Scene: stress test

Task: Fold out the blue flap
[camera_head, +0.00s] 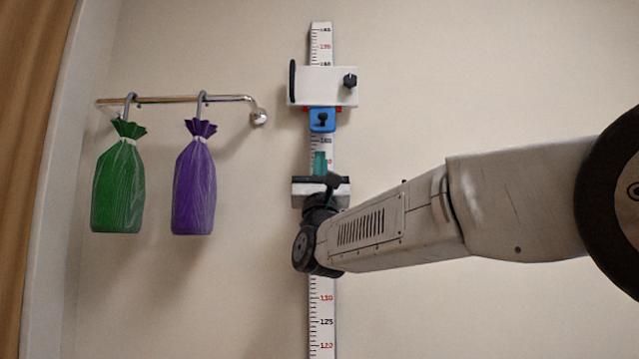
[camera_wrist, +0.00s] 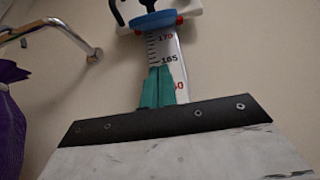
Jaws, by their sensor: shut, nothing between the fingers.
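A measuring scale (camera_head: 322,320) runs up the wall, with a white slider (camera_head: 310,85) on its upper part. The blue flap (camera_head: 322,120) hangs at the slider's lower edge, with small red parts beside it and a dark knob on its front. In the wrist view the blue flap (camera_wrist: 155,20) shows at the top as a thin rounded edge. My gripper (camera_head: 320,160) points upward in front of the scale, below the flap and apart from it. Its teal fingers (camera_wrist: 157,87) are together and empty in the wrist view.
A metal rail (camera_head: 170,99) on the left wall holds a green bag (camera_head: 119,185) and a purple bag (camera_head: 194,185) on hooks. The slider has a black handle (camera_head: 292,80) and a black knob (camera_head: 350,81). The wall right of the slider is clear.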

